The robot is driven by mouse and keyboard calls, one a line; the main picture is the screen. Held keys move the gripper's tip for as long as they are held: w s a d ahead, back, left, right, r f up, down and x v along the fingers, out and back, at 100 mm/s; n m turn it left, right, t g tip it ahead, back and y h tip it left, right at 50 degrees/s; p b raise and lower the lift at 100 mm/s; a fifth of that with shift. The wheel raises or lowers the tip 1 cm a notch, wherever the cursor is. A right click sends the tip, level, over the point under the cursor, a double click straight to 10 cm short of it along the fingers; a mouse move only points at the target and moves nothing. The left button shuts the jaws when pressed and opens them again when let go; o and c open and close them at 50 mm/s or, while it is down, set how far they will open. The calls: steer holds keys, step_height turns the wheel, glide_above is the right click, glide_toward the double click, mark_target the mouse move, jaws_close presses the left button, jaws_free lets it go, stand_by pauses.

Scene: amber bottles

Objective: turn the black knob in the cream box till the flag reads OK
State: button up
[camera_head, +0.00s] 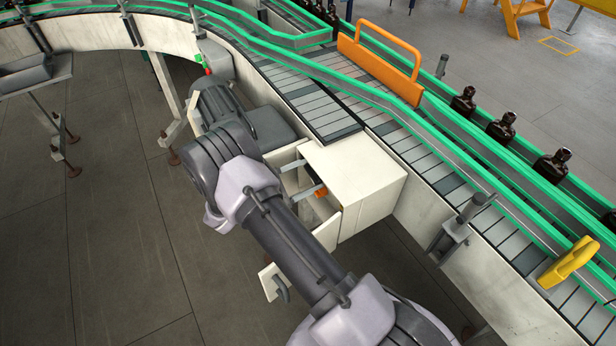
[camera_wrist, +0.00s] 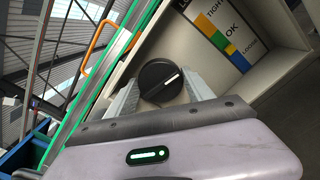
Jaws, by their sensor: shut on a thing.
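The black knob (camera_wrist: 158,80) shows in the wrist view as a round dial with a white line that points to the right. My gripper (camera_wrist: 160,96) is shut on it, with one grey finger on each side. A label strip (camera_wrist: 222,38) with yellow, blue, green and orange bands lies right of the knob. It reads TIGHT, OK and a partly legible LOOSE. I cannot make out which word the flag reads. In the head view the cream box (camera_head: 362,168) stands open beside the conveyor. My arm hides part of its front, and the knob is not visible there.
The green-railed conveyor (camera_head: 430,160) runs behind the box, with an orange guard (camera_head: 378,62) over it. Dark bottles (camera_head: 502,127) stand along the far lane. A cream panel with a grey handle (camera_head: 282,290) is below my arm.

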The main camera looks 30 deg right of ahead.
steer(key=shift+f+m+b, duration=0.1)
steer(key=shift+m+b, duration=1.15)
steer(key=shift+m, duration=2.15)
steer(key=o, duration=1.1)
